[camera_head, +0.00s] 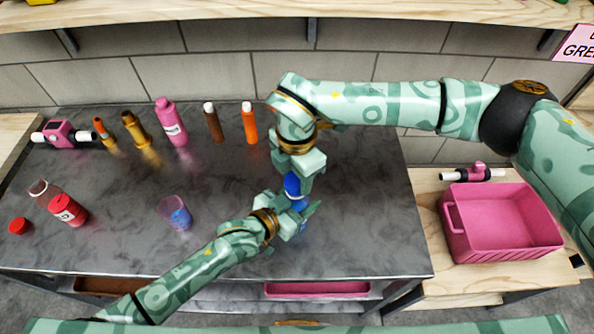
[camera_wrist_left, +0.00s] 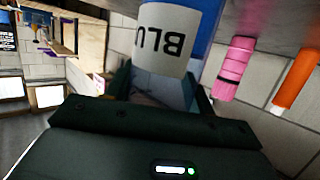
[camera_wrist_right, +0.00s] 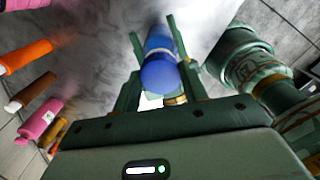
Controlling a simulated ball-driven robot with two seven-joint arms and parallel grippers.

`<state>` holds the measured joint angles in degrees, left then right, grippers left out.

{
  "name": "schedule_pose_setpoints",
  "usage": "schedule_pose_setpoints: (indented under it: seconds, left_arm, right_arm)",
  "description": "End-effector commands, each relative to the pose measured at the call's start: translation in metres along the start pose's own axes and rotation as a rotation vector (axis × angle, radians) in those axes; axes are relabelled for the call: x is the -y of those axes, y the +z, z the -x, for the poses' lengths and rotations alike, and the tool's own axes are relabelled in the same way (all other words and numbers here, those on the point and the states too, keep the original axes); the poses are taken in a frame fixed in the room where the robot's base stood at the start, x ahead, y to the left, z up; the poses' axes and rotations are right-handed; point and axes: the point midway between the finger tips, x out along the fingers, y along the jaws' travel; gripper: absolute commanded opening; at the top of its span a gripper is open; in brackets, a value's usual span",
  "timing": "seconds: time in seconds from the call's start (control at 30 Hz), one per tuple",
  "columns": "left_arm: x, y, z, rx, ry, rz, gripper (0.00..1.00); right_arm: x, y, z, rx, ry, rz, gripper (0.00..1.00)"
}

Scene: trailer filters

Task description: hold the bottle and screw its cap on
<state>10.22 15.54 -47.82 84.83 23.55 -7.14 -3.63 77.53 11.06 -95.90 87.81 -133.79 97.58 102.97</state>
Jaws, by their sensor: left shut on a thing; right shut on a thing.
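The blue bottle (camera_head: 299,205) stands over the right part of the metal table, partly hidden by my grippers. Its white label reading "BLU" (camera_wrist_left: 165,42) fills the top of the left wrist view. My left gripper (camera_head: 297,213) is shut around the bottle's body from the front left. A blue cap (camera_wrist_right: 159,74) is between the fingers of my right gripper (camera_wrist_right: 153,32), which points down and is shut on it. In the head view the cap (camera_head: 292,184) is directly above the bottle, in line with it. I cannot tell whether the threads are engaged.
Several bottles, among them pink (camera_head: 171,122) and orange (camera_head: 249,122), stand along the table's back. A red bottle (camera_head: 68,210), a red cap (camera_head: 19,226) and a tilted blue-pink cup (camera_head: 175,212) are at the left. A pink bin (camera_head: 505,256) is at the right.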

Motion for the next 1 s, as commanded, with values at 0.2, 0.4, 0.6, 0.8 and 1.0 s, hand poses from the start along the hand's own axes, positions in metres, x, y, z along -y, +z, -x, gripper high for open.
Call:
schedule_pose_setpoints:
  seconds: [0.2, 0.4, 0.6, 0.8, 1.0]
  left_arm:
    - [0.0, 0.0, 0.0, 0.0, 0.0, 0.0, 0.13]
    - [0.0, 0.0, 0.0, 0.0, 0.0, 0.0, 0.13]
    - [0.0, 0.0, 0.0, 0.0, 0.0, 0.0, 0.13]
    - [0.0, 0.0, 0.0, 0.0, 0.0, 0.0, 0.13]
    - [0.0, 0.0, 0.0, 0.0, 0.0, 0.0, 0.0]
  right_arm:
    - [0.0, 0.0, 0.0, 0.0, 0.0, 0.0, 0.22]
    - [0.0, 0.0, -0.001, 0.0, 0.0, 0.0, 0.22]
    - [0.0, 0.0, -0.005, 0.0, 0.0, 0.0, 0.22]
    - [0.0, 0.0, -0.009, 0.0, -0.001, 0.0, 0.22]
    - [0.0, 0.0, -0.011, 0.0, 0.0, -0.02, 0.22]
